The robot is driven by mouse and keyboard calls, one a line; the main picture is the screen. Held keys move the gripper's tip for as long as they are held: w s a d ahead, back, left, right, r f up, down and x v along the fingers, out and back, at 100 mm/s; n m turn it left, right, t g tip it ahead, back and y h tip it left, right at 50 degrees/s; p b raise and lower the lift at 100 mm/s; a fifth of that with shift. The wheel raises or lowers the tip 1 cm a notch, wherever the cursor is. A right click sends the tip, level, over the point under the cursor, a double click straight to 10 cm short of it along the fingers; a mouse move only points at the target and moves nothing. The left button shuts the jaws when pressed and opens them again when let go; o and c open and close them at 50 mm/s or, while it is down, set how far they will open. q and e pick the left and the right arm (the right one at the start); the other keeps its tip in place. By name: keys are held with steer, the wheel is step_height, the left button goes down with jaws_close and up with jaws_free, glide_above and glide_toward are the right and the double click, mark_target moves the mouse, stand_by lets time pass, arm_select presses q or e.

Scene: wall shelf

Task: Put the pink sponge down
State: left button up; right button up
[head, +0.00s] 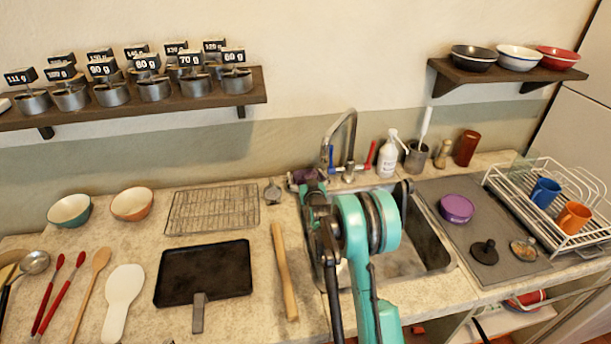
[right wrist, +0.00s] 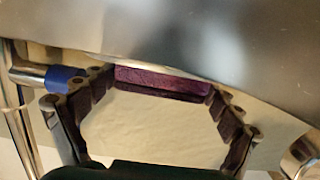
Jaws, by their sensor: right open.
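The pink sponge (right wrist: 162,78) shows as a purple-pink block at the top of the right wrist view, between the fingertips of my right gripper (right wrist: 163,90). The fingers are spread wide, and a pale surface shows between them. I cannot tell whether a fingertip touches the sponge. In the head view, the sponge (head: 303,175) shows as a small purple patch on the counter behind the sink's left edge, left of the tap. My right gripper (head: 312,184) is right at it, and partly hides it. My left gripper is not in view.
The tap (head: 350,135) with blue and red handles stands just right of the gripper. The sink (head: 425,245) lies under my right arm. A white soap bottle (head: 388,155) stands behind it. A small round steel item (head: 272,192) and a wire rack (head: 212,209) lie left.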

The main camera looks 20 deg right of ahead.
steer(key=shift+r+p, duration=0.15)
steer(key=shift+p, duration=0.15)
steer(key=s+a+r+n+g+y+p, duration=0.1)
steer(key=s+a+r, duration=0.35)
steer(key=s, duration=0.25)
steer(key=s+a+r+g+y, duration=0.1)
steer(key=s+a+r+g, duration=0.15)
steer(key=s+a, duration=0.35)
steer(key=s+a+r+n+g+y+p, duration=0.1)
steer(key=s+a+r, duration=0.25)
steer(key=s, duration=0.45)
steer(key=s+a+f+g, duration=0.1)
steer(key=s+a+g, duration=0.1)
steer(key=s, duration=0.9)
steer(key=s+a+f+g+y, duration=0.1)
steer(key=s+a, duration=0.3)
steer(key=s, duration=0.7)
steer(key=shift+s+a+f+n+g, duration=0.2)
steer(key=shift+s+n+g, duration=0.2)
steer(key=shift+g, duration=0.15)
